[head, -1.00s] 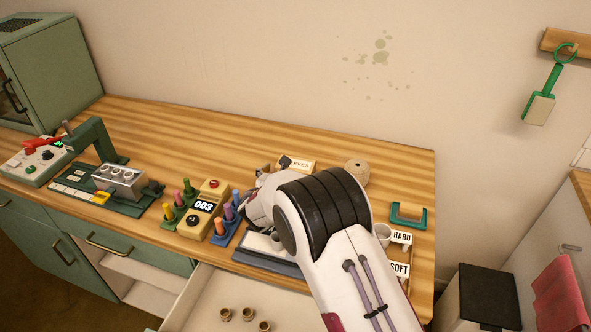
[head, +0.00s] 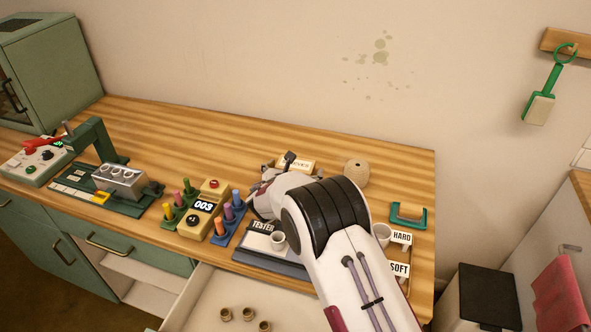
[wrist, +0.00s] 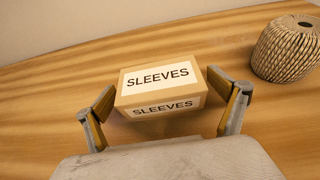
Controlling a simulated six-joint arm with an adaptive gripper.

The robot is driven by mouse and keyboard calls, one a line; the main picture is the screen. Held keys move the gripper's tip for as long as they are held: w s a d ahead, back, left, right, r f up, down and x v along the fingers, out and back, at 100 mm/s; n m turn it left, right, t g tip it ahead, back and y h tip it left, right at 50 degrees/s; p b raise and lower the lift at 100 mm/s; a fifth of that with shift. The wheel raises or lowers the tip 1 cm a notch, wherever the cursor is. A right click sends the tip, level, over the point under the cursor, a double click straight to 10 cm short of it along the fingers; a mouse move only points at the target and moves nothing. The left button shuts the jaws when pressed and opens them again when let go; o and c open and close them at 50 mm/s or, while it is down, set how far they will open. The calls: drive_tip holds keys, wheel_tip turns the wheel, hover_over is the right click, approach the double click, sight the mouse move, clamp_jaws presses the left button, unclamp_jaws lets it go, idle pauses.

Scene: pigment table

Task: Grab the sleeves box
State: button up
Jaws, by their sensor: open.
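The sleeves box (wrist: 161,90) is a small tan cardboard box with white SLEEVES labels on its top and front. It sits on the wooden table in the wrist view, between the two open fingers of my gripper (wrist: 167,112). A finger stands on each side of it, with a visible gap at the right. I cannot tell whether the left finger touches it. In the head view the box (head: 297,164) shows at the back of the table, its lower part hidden behind my gripper (head: 277,170).
A ball of twine (head: 356,172) stands to the right of the box. A TESTER board (head: 262,258) with a white cup (head: 278,240) lies in front. An open drawer (head: 200,315) juts out below.

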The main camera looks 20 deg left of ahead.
sight(295, 164)
drive_tip(key=shift+c, duration=0.4)
drive_tip(key=c, duration=1.2)
drive_tip(key=shift+r, duration=0.15)
drive_tip(key=shift+r, duration=4.9)
